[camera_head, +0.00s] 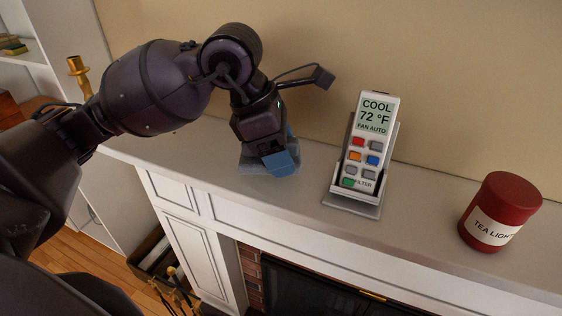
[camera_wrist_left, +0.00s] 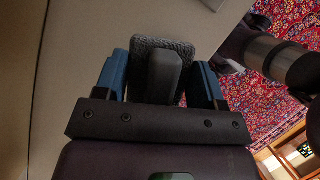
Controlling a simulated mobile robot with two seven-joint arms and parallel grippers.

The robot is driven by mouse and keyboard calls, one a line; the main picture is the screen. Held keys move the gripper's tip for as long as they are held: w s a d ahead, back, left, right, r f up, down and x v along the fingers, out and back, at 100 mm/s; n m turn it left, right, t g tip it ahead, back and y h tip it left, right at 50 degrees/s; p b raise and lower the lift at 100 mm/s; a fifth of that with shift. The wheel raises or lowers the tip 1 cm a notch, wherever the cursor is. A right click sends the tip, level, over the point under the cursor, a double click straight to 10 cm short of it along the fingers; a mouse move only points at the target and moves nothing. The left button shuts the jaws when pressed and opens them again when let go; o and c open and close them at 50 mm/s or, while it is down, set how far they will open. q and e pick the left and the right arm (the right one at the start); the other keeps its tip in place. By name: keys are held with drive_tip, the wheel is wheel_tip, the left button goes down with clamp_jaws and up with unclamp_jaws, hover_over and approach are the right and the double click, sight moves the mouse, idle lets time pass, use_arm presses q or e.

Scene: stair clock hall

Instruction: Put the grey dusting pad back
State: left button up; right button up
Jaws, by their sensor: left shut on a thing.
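My left gripper (camera_head: 274,160) is over the mantel shelf (camera_head: 225,165), left of the remote, pointing down. Its blue fingers are shut on the handle (camera_wrist_left: 164,76) of the grey dusting pad. In the left wrist view the pad's dark textured body (camera_wrist_left: 146,44) shows between and beyond the fingers (camera_wrist_left: 160,85). In the head view a grey-blue edge (camera_head: 249,166) shows low beside the fingers; the gripper hides most of it. I cannot tell whether the pad touches the shelf. My right gripper is not in view.
A white remote (camera_head: 361,152) stands in a grey holder (camera_head: 350,203) close to the right of my gripper. A red tea light jar (camera_head: 500,211) is farther right. A brass candlestick (camera_head: 79,73) stands at the left. The mantel's front edge drops to a fireplace (camera_head: 320,290).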

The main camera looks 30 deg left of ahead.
use_arm(q)
wheel_tip(320, 180, down, 3)
drive_tip(key=shift+r, duration=0.1)
drive_tip(key=shift+f, duration=0.25)
drive_tip(key=o, duration=0.9)
drive_tip(key=shift+r, duration=0.3)
drive_tip(key=v, duration=1)
drive_tip(key=shift+a+r, duration=0.1)
drive_tip(key=shift+r, duration=0.25)
drive_tip(key=shift+s+a+r, duration=0.2)
drive_tip(key=shift+r, duration=0.3)
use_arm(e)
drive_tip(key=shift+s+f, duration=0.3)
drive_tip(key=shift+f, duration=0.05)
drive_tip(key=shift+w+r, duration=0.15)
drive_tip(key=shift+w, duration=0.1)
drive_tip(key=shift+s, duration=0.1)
